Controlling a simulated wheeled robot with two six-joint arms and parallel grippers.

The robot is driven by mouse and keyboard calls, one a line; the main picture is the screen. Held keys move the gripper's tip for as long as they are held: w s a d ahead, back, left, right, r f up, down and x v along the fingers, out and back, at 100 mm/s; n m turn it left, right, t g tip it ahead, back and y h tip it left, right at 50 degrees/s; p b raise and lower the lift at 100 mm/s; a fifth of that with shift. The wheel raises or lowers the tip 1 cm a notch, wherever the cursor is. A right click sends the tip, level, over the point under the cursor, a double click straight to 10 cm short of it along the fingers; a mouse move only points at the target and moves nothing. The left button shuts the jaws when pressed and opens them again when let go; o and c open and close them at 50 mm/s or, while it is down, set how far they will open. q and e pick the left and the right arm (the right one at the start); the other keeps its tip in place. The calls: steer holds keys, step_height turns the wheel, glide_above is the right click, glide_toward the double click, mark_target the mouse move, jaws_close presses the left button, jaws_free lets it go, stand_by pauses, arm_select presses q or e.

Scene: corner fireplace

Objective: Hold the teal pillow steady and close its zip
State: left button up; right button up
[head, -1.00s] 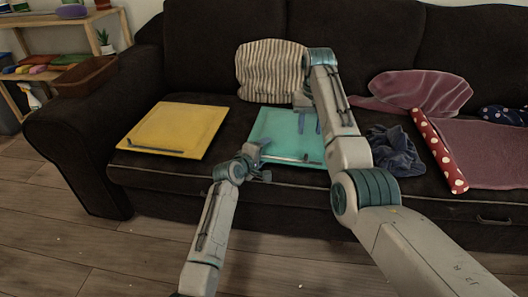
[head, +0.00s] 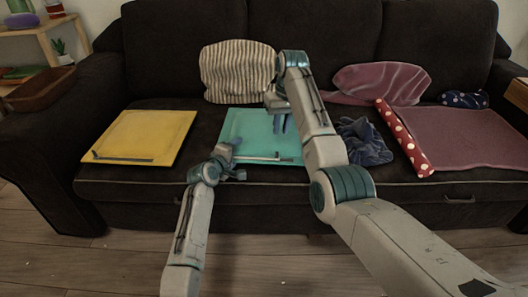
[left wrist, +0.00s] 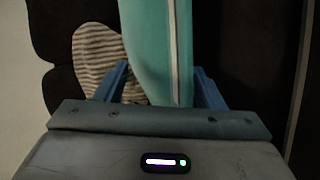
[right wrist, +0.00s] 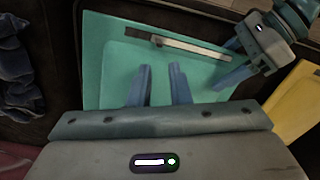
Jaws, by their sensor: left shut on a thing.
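The teal pillow (head: 246,122) lies flat on the sofa seat, and it also shows in the right wrist view (right wrist: 115,65). Its zip (right wrist: 195,48) is a pale strip along the front edge, with a dark end piece at one end. My left gripper (head: 232,150) is shut on the pillow's front left corner, with a finger on each side in the left wrist view (left wrist: 160,88). My right gripper (head: 281,124) is over the pillow, pointing down. Its fingers (right wrist: 161,72) are apart with nothing between them, short of the zip.
A yellow pillow (head: 150,130) lies to the left. A striped cushion (head: 236,70) leans behind. The seat between the yellow and teal pillows is clear.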

steer(key=d+f+n+y, duration=0.2)
steer(key=d+n+y, duration=0.1)
steer(key=d+n, duration=0.15)
steer(key=n+y, duration=0.5)
steer(key=n, duration=0.4)
glide_toward(277, 155)
steer(key=shift+t, duration=0.3)
steer(key=x, duration=0.9)
steer(key=shift+r, duration=0.1)
jaws_close()
